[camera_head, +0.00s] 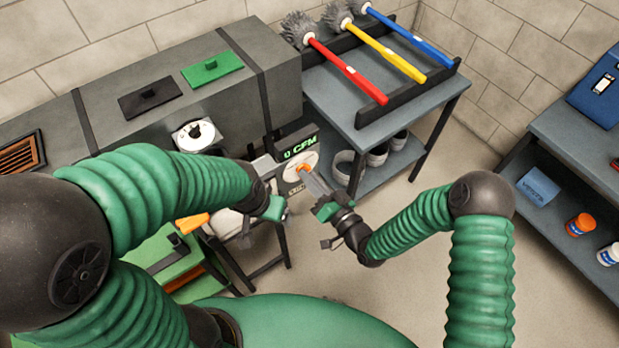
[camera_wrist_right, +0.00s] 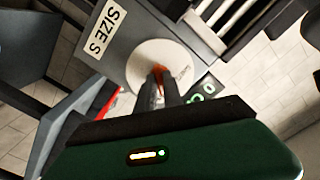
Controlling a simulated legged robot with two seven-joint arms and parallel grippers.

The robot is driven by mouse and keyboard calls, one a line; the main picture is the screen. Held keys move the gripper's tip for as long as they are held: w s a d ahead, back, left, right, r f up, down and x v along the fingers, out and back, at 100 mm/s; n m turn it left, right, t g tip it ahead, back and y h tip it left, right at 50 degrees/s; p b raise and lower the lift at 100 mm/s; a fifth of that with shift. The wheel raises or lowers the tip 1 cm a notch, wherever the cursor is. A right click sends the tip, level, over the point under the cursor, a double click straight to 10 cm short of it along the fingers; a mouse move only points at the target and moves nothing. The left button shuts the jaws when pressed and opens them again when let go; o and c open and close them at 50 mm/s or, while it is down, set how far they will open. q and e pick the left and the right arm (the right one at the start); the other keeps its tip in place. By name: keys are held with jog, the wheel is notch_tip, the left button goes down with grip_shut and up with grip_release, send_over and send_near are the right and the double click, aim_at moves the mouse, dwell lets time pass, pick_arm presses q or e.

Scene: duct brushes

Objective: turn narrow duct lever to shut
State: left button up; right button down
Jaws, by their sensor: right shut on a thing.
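The orange lever (camera_head: 303,168) sits on a white round dial plate (camera_head: 293,174) at the end of the narrow grey duct. In the right wrist view the lever (camera_wrist_right: 158,76) shows between my fingers, over the white dial (camera_wrist_right: 150,60). My right gripper (camera_head: 311,178) is shut on the lever; its fingers (camera_wrist_right: 160,92) hide part of it. A display (camera_head: 300,147) above the dial reads 0 CFM. A "SIZE S" label (camera_wrist_right: 108,30) is beside the dial. My left gripper (camera_head: 277,208) hangs left of the dial, its jaws unclear.
Red (camera_head: 347,72), yellow (camera_head: 390,53) and blue (camera_head: 410,40) brushes lie on a rack on the table behind. A large grey duct (camera_head: 240,105) with a green plate (camera_head: 212,68) runs at left. A right-hand shelf (camera_head: 560,140) holds bottles. Open floor lies between.

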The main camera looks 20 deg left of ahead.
jog(key=shift+f+n+b, duration=0.2)
jog(key=shift+n+b, duration=5.3)
jog(key=shift+n, duration=2.8)
jog(key=shift+s, duration=0.1)
jog(key=c, duration=1.7)
grip_release()
jog(key=shift+c, duration=0.2)
jog(key=shift+o, duration=1.3)
jog(key=shift+d+r, duration=0.1)
jog(key=shift+r, duration=0.05)
jog(key=shift+d, duration=0.1)
